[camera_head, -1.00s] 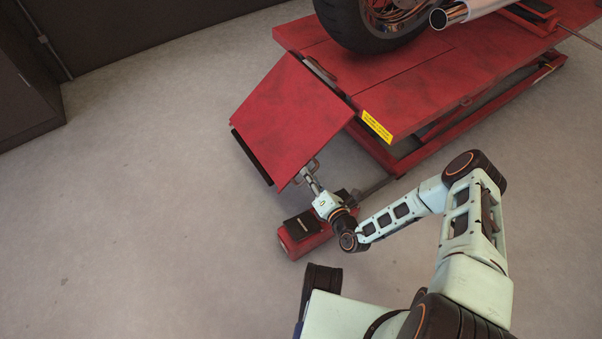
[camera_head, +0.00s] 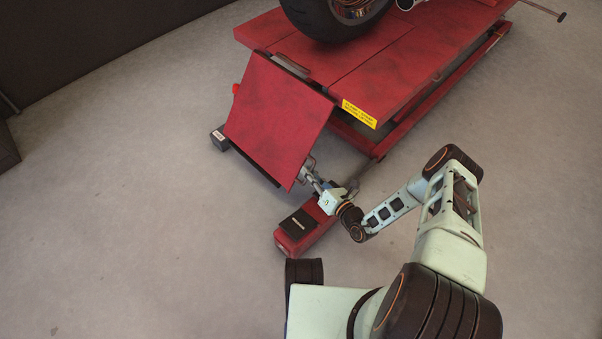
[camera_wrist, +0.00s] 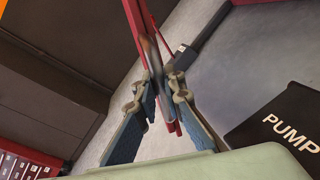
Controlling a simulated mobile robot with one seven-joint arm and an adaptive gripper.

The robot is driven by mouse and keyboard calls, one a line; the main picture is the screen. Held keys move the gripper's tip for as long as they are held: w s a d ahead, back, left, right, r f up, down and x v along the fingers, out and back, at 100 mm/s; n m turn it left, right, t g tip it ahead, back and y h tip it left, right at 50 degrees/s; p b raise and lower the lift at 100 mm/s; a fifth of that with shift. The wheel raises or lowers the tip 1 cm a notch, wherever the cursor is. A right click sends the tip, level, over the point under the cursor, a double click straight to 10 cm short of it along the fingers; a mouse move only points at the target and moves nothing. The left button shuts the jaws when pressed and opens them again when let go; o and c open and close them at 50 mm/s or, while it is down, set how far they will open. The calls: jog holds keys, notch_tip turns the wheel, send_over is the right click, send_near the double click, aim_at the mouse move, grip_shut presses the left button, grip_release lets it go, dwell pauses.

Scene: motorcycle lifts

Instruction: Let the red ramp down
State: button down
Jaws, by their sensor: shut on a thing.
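The red ramp (camera_head: 275,118) is a flat plate hinged to the end of the red lift table (camera_head: 400,75). It slopes steeply down from the table, with its dark lower edge close to the floor. My gripper (camera_head: 307,177) is at the ramp's near side edge. The exact contact is partly hidden by the fingers.
A red pump unit with a black pedal (camera_head: 297,223) lies on the floor just below my gripper; its pedal marked PUMP (camera_wrist: 285,125) also shows in the wrist view. A motorcycle wheel (camera_head: 335,15) stands on the table. Floor to the left is clear.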

jog(key=shift+w+d+f, duration=0.15)
jog(key=shift+w+f, duration=0.1)
jog(key=shift+w, duration=0.05)
jog(key=shift+w+n, duration=0.1)
jog(key=shift+n, duration=0.2)
jog(key=c, duration=2)
grip_release()
jog(key=shift+c, duration=0.2)
jog(key=shift+d, duration=0.1)
notch_tip(320, 180, up, 10)
jog(key=shift+r, duration=0.1)
